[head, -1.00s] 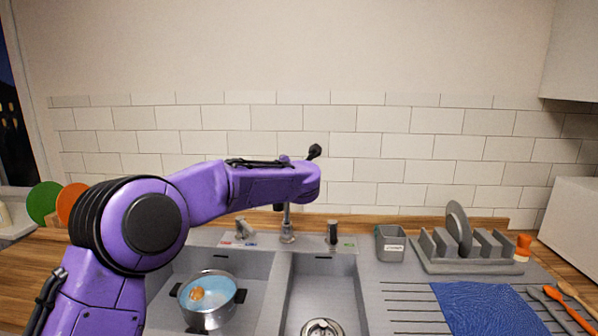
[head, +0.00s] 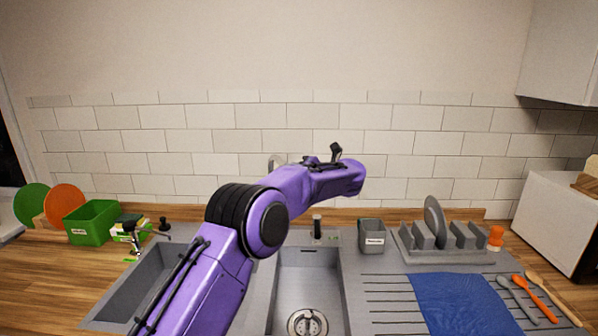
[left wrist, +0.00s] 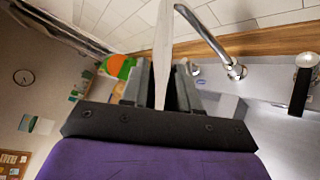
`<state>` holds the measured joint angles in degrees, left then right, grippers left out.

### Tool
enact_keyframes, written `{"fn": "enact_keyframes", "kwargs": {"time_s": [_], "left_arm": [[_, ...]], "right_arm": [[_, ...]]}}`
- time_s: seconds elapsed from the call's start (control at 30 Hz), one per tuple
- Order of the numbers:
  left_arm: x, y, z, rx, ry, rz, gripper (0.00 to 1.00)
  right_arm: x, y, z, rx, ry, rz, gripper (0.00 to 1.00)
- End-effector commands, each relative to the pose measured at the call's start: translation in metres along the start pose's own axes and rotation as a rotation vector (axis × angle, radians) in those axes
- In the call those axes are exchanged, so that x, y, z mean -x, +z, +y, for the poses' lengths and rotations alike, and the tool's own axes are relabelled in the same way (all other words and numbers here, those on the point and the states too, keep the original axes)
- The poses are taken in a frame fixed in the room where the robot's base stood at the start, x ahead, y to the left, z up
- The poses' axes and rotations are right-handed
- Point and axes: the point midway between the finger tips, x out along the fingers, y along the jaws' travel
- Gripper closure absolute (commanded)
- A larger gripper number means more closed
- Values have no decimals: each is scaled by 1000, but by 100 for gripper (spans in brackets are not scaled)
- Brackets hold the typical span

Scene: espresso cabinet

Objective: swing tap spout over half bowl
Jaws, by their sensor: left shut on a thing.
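The chrome tap (left wrist: 208,40) curves up from its base in the left wrist view. In the head view only a bit of its arch (head: 275,160) shows beside my left forearm; the rest is hidden. My left gripper (left wrist: 163,88) is shut on a pale piece that runs up to the arch's top, seemingly the spout. The jaws are hidden in the head view. The half bowl (head: 309,268) is the narrow middle basin, empty with a drain. My left arm passes over its left side. My right gripper is not in view.
The larger left basin (head: 128,290) is partly covered by my arm. A dark-topped dispenser (head: 317,226) and a grey cup (head: 371,238) stand behind the basins. A dish rack (head: 465,255) and a blue cloth (head: 462,305) lie right. A green box (head: 92,225) stands left.

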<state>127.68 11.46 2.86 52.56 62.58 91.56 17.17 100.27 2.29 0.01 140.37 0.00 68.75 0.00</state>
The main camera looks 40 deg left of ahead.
Motion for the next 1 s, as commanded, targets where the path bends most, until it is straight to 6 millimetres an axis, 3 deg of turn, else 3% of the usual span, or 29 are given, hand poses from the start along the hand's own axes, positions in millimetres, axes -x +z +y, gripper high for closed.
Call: {"fn": "enact_keyframes", "kwargs": {"time_s": [0.23, 0.27, 0.3, 0.67, 1.0], "left_arm": [[-1, 0, 1, 3, 1, 2, 100], [-1, 0, 1, 3, 1, 2, 64], [0, 0, 1, 3, 1, 2, 51], [8, 1, -3, 3, -2, -4, 49], [82, -1, -3, 3, -2, -4, 49]], "right_arm": [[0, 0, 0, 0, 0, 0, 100], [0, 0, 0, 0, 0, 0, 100], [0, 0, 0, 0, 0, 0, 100], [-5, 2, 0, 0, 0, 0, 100], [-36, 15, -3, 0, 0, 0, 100]]}}
